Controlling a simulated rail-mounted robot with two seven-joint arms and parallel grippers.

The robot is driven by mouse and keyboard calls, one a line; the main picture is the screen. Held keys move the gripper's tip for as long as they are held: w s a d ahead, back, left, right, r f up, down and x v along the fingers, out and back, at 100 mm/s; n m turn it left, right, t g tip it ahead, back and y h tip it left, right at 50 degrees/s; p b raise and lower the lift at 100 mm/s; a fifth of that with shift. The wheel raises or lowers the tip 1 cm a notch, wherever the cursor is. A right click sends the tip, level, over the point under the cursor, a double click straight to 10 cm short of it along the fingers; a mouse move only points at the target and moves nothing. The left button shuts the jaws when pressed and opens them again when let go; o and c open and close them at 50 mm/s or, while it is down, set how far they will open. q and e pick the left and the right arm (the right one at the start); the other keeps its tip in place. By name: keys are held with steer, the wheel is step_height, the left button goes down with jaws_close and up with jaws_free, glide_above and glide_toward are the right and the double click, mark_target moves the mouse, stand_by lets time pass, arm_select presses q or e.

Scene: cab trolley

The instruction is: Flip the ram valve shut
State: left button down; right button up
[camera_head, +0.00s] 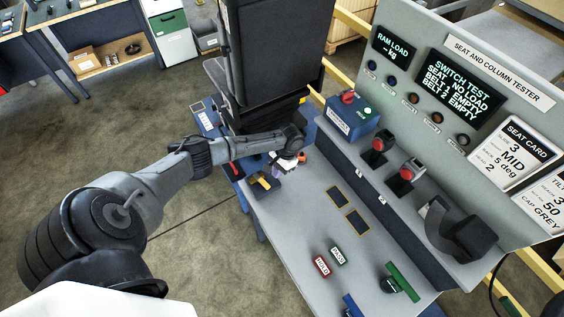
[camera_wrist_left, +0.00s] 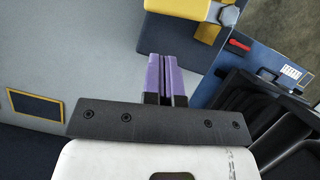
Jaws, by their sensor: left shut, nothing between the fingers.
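My left gripper (camera_head: 277,172) reaches over the far left part of the grey bench, its purple fingers pointing down. In the left wrist view its fingers (camera_wrist_left: 166,76) are together with nothing between them. A yellow and dark block (camera_head: 264,183) sits close beside the fingers; its yellow body with a grey bolt (camera_wrist_left: 192,9) shows just beyond them in the wrist view. A red lever (camera_head: 235,170) lies on the blue part at the bench's left end; it also shows in the wrist view (camera_wrist_left: 239,46), apart from the fingers. No readable label tells which part is the ram valve.
A black seat (camera_head: 275,60) stands behind the gripper. A blue box (camera_head: 350,118) with a red knob and green light is right of it. The tester panel (camera_head: 460,90) and red-topped switches line the right.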

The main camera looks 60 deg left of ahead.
mark_target(261, 181)
arm_select(q)
steer(key=shift+s+r, duration=0.15)
steer(key=shift+s, duration=0.95)
steer(key=shift+s+d+p, duration=0.2)
steer(key=shift+s+p, duration=0.15)
steer(key=shift+s, duration=0.1)
arm_select(e)
steer(key=shift+r, duration=0.6)
steer(key=shift+a, duration=0.1)
